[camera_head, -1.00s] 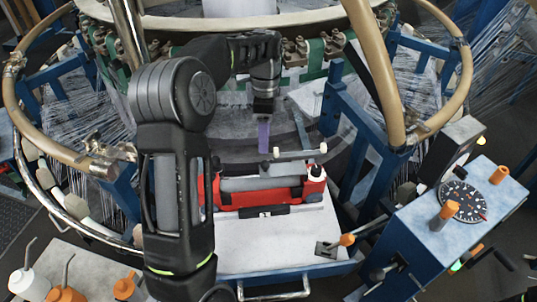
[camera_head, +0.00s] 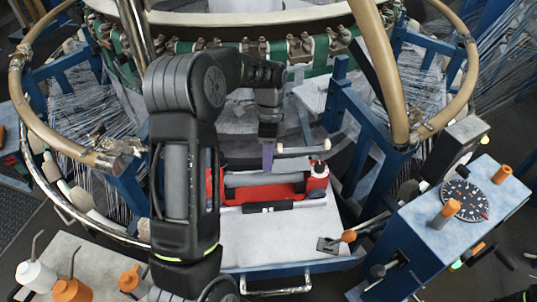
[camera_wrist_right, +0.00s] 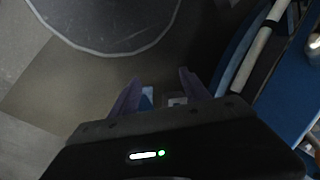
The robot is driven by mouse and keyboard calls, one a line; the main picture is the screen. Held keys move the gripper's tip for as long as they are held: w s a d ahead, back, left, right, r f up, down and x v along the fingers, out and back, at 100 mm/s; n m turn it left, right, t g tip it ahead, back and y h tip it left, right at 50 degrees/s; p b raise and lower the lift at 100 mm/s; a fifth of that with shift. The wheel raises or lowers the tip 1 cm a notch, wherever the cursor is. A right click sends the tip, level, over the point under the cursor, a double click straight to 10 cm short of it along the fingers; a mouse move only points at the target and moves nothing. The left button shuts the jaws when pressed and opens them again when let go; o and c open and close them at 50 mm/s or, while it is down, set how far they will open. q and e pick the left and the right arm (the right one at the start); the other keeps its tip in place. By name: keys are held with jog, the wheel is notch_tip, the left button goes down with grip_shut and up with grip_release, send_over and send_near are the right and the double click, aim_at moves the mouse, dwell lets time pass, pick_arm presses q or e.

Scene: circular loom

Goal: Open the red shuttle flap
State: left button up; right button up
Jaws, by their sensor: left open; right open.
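The red shuttle (camera_head: 285,193) lies on a pale work surface in front of the loom in the head view. A grey roller (camera_head: 262,180) runs along its top, and a black part with a small label (camera_head: 270,207) sits at its front edge. I cannot tell clearly which part is the flap. My left gripper (camera_head: 268,157) points down at the shuttle's rear edge, its purple fingers apart from anything I can see held. My arm covers the shuttle's left end. My right gripper (camera_wrist_right: 158,92) is open and empty in the right wrist view, above the floor, away from the shuttle.
A pale rod (camera_head: 302,149) lies just right of my left fingers. A blue console (camera_head: 430,235) with a dial (camera_head: 465,201) stands at right. An orange-knobbed lever (camera_head: 348,236) is near the surface's right front. Bottles (camera_head: 72,289) stand front left.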

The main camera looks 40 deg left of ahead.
pick_arm(q)
grip_shut()
dwell(0.4)
dwell(0.9)
